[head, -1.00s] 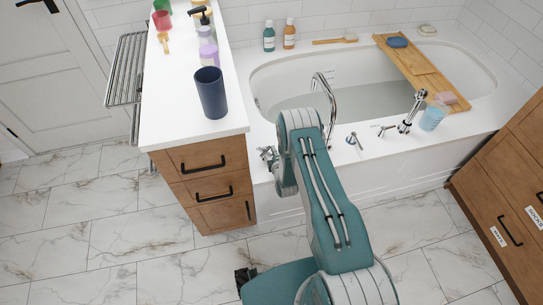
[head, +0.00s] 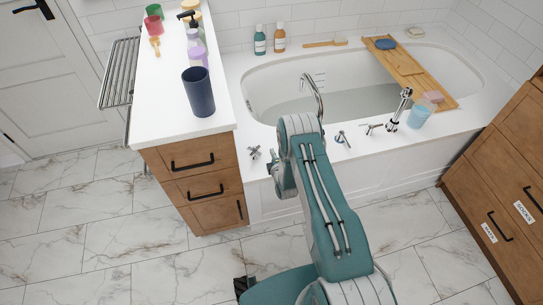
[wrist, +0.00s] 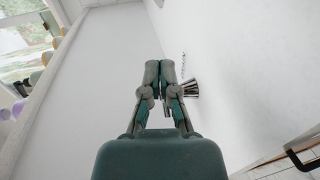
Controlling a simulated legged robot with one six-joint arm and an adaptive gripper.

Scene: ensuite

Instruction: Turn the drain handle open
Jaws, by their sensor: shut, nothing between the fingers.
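Several chrome fittings stand on the white tub's front rim in the head view. They include a cross handle (head: 254,152) at the left, a short knob (head: 342,138) right of my arm, and another cross handle (head: 373,129). I cannot tell for sure which is the drain handle. My gripper (wrist: 160,70) is shut and empty in the wrist view, fingertips together. A flared chrome fitting (wrist: 190,88) shows just right of the fingers; contact cannot be judged.
The bathtub (head: 255,75) holds water, with a curved spout (head: 316,92), hand shower (head: 400,108) and wooden tray (head: 405,65). A counter with a dark cup (head: 198,92) stands left. A wooden cabinet (head: 500,190) stands right. The marble floor at left is clear.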

